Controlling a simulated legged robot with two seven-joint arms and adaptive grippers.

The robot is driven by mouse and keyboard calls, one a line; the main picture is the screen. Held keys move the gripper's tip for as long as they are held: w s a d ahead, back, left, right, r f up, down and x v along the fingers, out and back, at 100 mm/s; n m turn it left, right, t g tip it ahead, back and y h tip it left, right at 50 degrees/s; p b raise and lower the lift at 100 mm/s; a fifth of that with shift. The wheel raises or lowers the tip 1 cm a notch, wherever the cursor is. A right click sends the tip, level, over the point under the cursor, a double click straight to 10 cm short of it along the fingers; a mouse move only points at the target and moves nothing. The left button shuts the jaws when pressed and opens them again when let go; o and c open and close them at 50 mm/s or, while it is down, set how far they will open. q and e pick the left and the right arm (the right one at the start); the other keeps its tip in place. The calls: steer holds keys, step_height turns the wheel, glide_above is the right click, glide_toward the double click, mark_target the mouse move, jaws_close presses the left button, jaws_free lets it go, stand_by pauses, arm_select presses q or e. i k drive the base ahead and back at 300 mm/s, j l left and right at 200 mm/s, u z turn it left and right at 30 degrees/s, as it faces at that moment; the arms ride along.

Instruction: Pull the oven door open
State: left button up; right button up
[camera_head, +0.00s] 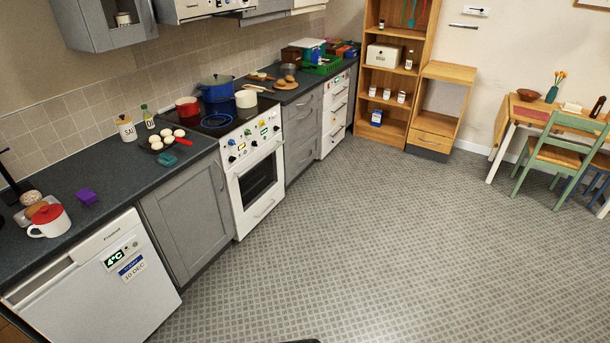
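The white oven (240,155) stands in the counter row left of the middle, some distance ahead of me. Its door (258,182) is shut, with a dark window and a handle that is small in this view. A panel of knobs and a small green display sits above the door. The hob on top holds a blue pot (217,88), a red pot (187,107) and a cream pot (246,98). Neither of my grippers shows in the view. A small dark shape at the bottom edge cannot be made out.
A white fridge (92,285) and a grey cabinet (187,215) stand left of the oven. Grey drawers (302,130) are to its right. Wooden shelves (393,80) and a table with green chair (565,150) are farther back. The tiled floor (370,240) is clear before the oven.

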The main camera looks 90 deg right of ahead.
mark_target(273, 146)
steer(key=z, duration=2.55)
steer(key=i+l, duration=0.35)
steer(key=i, duration=0.2)
steer(key=i+l, duration=0.4)
steer(key=i, duration=0.2)
steer(key=i+l, duration=0.35)
steer(key=i, duration=0.2)
